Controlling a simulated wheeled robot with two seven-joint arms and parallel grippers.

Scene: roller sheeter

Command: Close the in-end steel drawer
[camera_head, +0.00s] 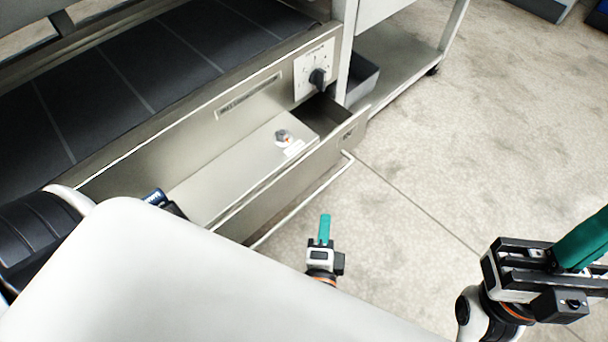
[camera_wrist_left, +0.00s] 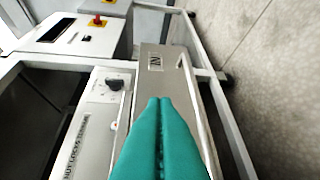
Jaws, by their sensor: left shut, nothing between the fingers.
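The in-end steel drawer (camera_head: 285,190) stands pulled out under the black belt of the machine in the head view, with its interior open to view. A long bar handle (camera_head: 305,200) runs along its front. My left gripper (camera_head: 325,215) is shut and empty, in front of the drawer and over the floor. In the left wrist view, its teal fingers (camera_wrist_left: 160,103) are together and point along the drawer front (camera_wrist_left: 154,72), which carries an "N"-like mark. Contact cannot be told. My right gripper (camera_head: 590,240) is at the right edge, partly cut off, so its opening is unclear.
A dial panel (camera_head: 315,72) sits on the machine above the drawer's right end. A steel cover with a small knob (camera_head: 283,137) shows within the drawer. A wheeled shelf (camera_head: 400,75) stands to the right. The floor in front is clear.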

